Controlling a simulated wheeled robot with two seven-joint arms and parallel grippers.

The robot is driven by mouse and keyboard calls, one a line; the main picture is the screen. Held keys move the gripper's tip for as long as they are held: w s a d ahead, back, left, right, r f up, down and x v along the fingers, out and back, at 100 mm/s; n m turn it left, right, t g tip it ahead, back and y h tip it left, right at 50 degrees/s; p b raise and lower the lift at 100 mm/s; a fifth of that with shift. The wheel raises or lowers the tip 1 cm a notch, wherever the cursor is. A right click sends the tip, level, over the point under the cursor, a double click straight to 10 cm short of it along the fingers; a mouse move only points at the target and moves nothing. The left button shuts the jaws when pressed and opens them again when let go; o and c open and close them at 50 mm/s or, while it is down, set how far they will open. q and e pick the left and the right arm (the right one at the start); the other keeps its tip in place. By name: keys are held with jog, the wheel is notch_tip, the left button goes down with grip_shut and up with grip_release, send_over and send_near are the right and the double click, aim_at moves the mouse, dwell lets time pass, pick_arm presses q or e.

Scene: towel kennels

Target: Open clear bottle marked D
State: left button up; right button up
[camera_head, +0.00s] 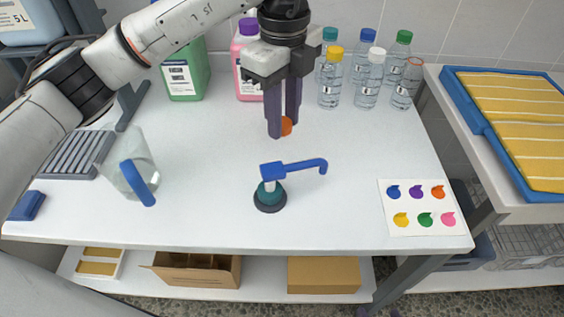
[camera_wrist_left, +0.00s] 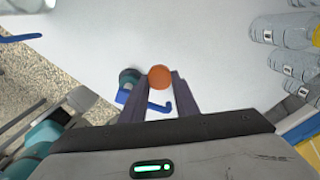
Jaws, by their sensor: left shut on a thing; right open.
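My left gripper (camera_head: 283,128) is shut on an orange cap (camera_head: 287,126), held above the white table. In the left wrist view the orange cap (camera_wrist_left: 160,77) sits between the fingertips. Several clear bottles stand at the table's back right, with teal, yellow, blue, white and green caps. The rightmost clear bottle (camera_head: 406,87) shows an orange ring at its open neck and no cap. The bottle labels are too small to read, so I cannot tell which is D.
A blue pump head (camera_head: 285,168) on a teal, dark-based part stands mid-table. A clear jug (camera_head: 130,160) with a blue handle is at left. Green (camera_head: 184,78) and pink (camera_head: 248,62) containers stand behind. A colour-spot card (camera_head: 422,207) lies front right.

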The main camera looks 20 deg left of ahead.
pick_arm(q)
notch_tip(320, 180, down, 10)
jog(key=shift+r, duration=0.2)
jog(key=shift+f, duration=0.1)
jog(key=shift+f+b, duration=0.15)
jog(key=shift+b, duration=0.2)
jog(key=o, duration=1.2)
jog(key=shift+c, duration=0.2)
